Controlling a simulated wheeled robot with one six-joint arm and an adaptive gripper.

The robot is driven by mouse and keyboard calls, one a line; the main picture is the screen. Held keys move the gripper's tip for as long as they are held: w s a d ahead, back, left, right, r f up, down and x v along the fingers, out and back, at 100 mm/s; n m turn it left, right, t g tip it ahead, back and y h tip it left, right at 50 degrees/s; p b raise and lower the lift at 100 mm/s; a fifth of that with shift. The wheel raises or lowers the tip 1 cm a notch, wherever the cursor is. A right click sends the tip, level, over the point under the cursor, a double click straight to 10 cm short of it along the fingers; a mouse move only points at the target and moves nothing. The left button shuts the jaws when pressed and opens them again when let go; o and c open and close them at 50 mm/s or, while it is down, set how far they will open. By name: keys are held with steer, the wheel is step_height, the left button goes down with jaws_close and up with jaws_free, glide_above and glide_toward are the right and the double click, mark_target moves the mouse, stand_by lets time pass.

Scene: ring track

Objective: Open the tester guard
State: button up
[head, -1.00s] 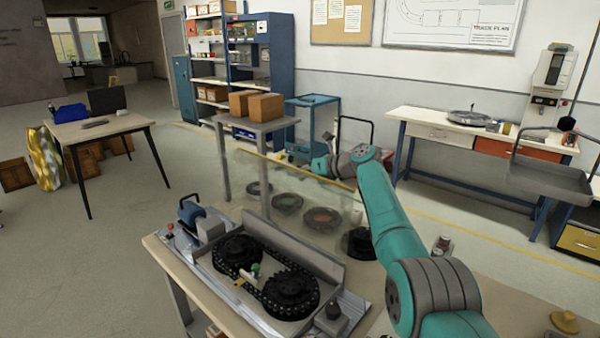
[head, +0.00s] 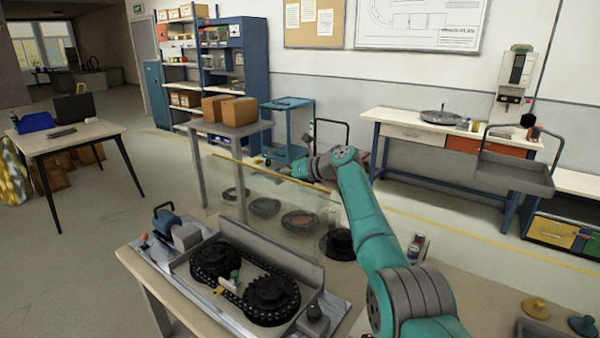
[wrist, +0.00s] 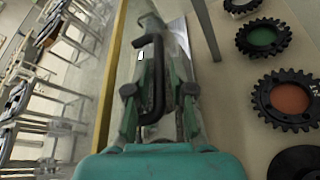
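The tester (head: 330,275) sits on the near table, with two black sprockets joined by a chain in its tray. A clear guard panel (head: 265,190) stands upright behind it. My gripper (head: 305,168) is at the top right of this panel, small in the head view. In the wrist view, my gripper (wrist: 160,75) has its two fingers apart. How the handle joins the guard is unclear.
Several sprockets, one with an orange centre (wrist: 290,98), lie on the table behind the clear panel. A blue-handled part (head: 165,220) stands at the tester's left end. A stand with cardboard boxes (head: 238,110) is behind. Yellow knob (head: 535,307) sits at right.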

steer(key=v, duration=1)
steer(key=shift+d, duration=0.2)
